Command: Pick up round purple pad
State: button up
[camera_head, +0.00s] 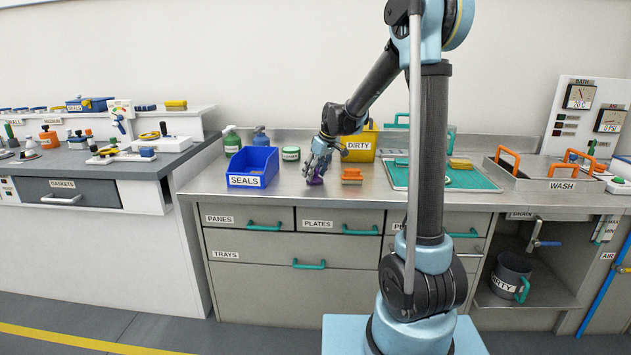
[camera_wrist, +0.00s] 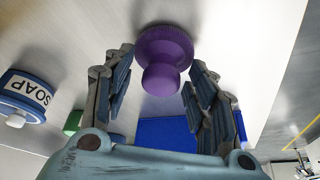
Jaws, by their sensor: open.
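The round purple pad (camera_wrist: 165,50) has a wide disc and a rounded purple knob. It stands on the steel counter and shows small under my gripper in the head view (camera_head: 316,180). My gripper (camera_wrist: 162,82) is open, with one finger on each side of the knob in the wrist view. I see space between the fingers and the knob. In the head view my gripper (camera_head: 318,168) points down at the counter, partly covering the pad.
A blue SEALS bin (camera_head: 250,180) stands left of my gripper, a yellow DIRTY bin (camera_head: 362,146) behind it to the right. An orange block (camera_head: 351,176) is close on the right. The counter front is clear.

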jog(key=c, duration=1.1)
jog(key=shift+c, duration=0.2)
notch_tip(320, 180, up, 10)
jog(key=o, duration=0.4)
jog(key=shift+c, duration=1.4)
jog(key=shift+s, duration=0.1)
